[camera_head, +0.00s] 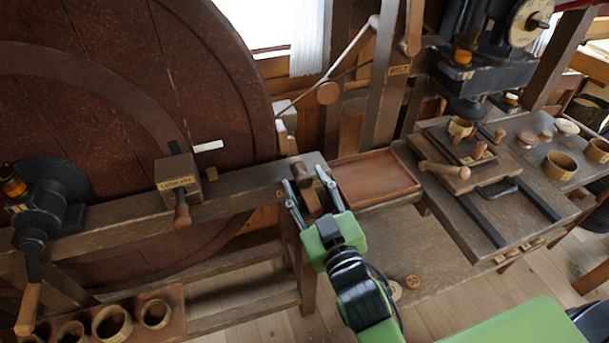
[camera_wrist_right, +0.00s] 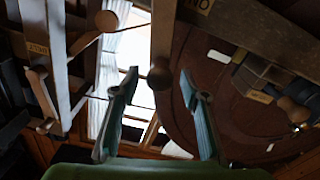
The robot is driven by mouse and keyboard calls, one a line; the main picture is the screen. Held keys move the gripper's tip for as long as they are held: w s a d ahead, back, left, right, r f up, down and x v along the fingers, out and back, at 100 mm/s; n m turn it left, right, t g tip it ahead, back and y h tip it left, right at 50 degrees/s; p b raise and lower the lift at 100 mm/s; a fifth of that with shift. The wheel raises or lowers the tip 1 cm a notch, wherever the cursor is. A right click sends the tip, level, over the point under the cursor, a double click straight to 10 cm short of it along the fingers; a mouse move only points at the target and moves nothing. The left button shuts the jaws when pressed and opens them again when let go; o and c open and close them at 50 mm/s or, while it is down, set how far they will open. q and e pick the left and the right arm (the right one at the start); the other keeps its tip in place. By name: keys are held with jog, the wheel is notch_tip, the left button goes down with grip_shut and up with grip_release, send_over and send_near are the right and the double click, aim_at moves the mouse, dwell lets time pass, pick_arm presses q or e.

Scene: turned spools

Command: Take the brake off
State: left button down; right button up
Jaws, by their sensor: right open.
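A large dark red wooden wheel (camera_head: 110,110) stands at the left behind a wooden rail (camera_head: 240,200). A short wooden lever (camera_head: 307,188) sits at the rail's right end. It looks like the brake lever, but I can read no brake label. My right gripper (camera_head: 304,177) is open, with its fingers on either side of this lever. In the right wrist view, a round wooden knob (camera_wrist_right: 160,76) shows between the open fingertips (camera_wrist_right: 159,82); I cannot tell whether they touch it. A labelled block with a handle (camera_head: 178,184) is mounted on the rail. My left gripper is out of view.
A shallow wooden tray (camera_head: 375,178) lies right of my right gripper. A drill-like machine (camera_head: 480,70) and a board (camera_head: 470,160) with wooden pieces stand farther right. A dark crank (camera_head: 45,210) and a cup rack (camera_head: 175,325) are at the left. Open floor (camera_head: 235,318) shows below.

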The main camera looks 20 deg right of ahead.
jog(key=shift+w, duration=0.6)
grip_shut()
jog(key=shift+d+r, duration=0.1)
